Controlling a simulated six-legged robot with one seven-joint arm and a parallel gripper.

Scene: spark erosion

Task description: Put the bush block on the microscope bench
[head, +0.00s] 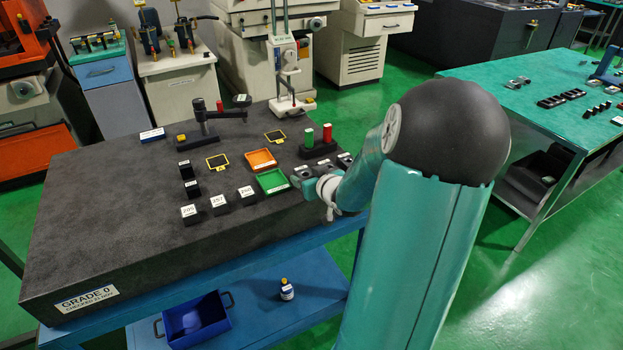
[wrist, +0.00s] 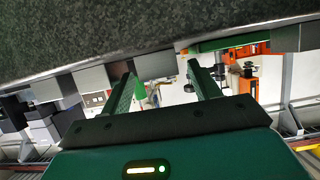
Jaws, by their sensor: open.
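Small dark blocks with white labels stand on the black granite plate (head: 90,215). Three are in a front row, including the left one (head: 190,215); others are beside my gripper (head: 308,184). I cannot tell which is the bush block. My gripper is open at the plate's right front edge, partly hidden by my arm. In the wrist view, my gripper (wrist: 160,75) has its fingers apart, with a grey block (wrist: 155,65) showing between them; contact is unclear. A green-topped bench (head: 535,85) stands at right, apart from the plate; whether it is the microscope bench is unclear.
An orange tray (head: 261,151) and a green tray (head: 287,182) lie left of my gripper. A holder with green and red pins (head: 318,151) stands behind it. A gauge stand (head: 290,85) is farther back. Green floor (head: 465,285) separates the plate from the right bench.

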